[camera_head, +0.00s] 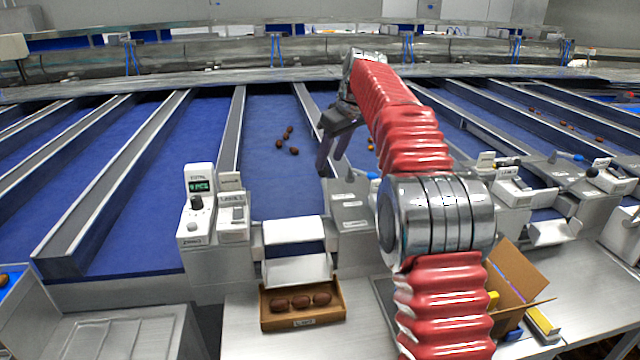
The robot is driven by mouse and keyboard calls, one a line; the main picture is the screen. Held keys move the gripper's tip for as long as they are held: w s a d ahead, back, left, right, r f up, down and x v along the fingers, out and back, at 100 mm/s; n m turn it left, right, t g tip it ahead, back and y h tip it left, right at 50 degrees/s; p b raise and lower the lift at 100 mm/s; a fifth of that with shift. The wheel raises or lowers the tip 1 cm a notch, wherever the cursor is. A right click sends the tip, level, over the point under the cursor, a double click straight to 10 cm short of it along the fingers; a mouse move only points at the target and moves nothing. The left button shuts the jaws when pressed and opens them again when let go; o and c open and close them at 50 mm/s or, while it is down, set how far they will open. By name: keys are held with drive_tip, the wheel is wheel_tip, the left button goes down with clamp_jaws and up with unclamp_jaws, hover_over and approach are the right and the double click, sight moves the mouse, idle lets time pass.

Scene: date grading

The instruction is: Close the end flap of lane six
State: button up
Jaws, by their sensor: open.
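The centre blue lane (265,120) holds several brown dates partway along. At its front end is a pale metal flap (293,229) with a sloping chute plate (298,270) below it. I cannot read a lane number, so I cannot tell which lane is six. My gripper (331,163) hangs above the right side of this lane's front part, behind and to the right of the flap. Its dark fingers point down, apart and empty. They do not touch the flap. My red-sleeved arm hides part of the lane to the right.
A wooden tray (303,322) with several dates sits below the chute. A control box (197,207) with a green display stands left of the flap. At right are an open cardboard box (522,285), a yellow-topped block (542,322) and another lane's end plate (552,233).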

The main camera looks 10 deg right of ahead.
drive_tip(key=x, duration=1.1)
drive_tip(key=shift+c, duration=0.5)
clamp_jaws()
drive_tip(key=shift+a, duration=0.15)
